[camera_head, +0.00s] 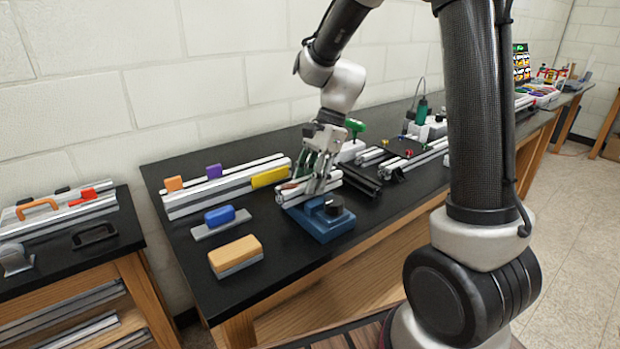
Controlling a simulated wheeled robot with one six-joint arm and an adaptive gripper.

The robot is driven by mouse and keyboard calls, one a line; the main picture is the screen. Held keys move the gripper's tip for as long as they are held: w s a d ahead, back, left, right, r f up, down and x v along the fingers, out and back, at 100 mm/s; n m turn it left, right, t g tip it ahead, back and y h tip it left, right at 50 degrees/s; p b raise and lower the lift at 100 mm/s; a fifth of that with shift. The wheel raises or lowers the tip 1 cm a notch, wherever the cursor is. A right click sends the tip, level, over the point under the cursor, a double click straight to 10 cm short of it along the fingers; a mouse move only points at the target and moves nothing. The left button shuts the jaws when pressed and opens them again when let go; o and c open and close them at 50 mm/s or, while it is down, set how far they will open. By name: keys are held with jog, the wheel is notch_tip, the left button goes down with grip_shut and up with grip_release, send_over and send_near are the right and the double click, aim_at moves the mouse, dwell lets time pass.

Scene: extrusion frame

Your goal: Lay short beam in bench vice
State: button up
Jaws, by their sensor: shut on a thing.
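My gripper (313,184) points down over the black bench, shut on the short beam (289,196), a silver piece that shows on both sides of the fingers. The bench vice (322,223) has a blue body and a dark round knob on top. It sits directly below and just in front of the gripper. The beam is at the vice's back edge in this view. The fingers hide the beam's middle, and I cannot tell whether it touches the vice or lies between its jaws.
Long silver profiles with orange, purple and yellow blocks (269,177) lie left of the gripper. A blue-handled block (220,216) and an orange-topped block (235,252) stand on the bench (290,277) nearer the front. Dark profiles (361,181) and green-handled tools (422,110) crowd the right.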

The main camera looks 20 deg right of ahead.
jog(key=shift+s+f, duration=0.15)
jog(key=shift+f, duration=0.15)
jog(key=o, duration=1.2)
jog(key=shift+f, duration=0.15)
jog(key=shift+r, duration=0.4)
jog(key=v, duration=1.2)
jog(key=s+d+n+t+h, duration=0.1)
jog(key=s+d+n+t, duration=0.1)
jog(key=s, duration=0.4)
jog(key=s+d+r+n+t+h, duration=0.1)
jog(key=s+d+n+t+h, duration=0.1)
jog(key=s+d+n, duration=0.3)
jog(key=s+d+n+t+h, duration=0.1)
jog(key=s+d+n, duration=0.2)
jog(key=s+n, duration=0.4)
jog(key=shift+s+d+r+t, duration=0.2)
jog(key=shift+s+r+t, duration=0.15)
jog(key=shift+s, duration=0.7)
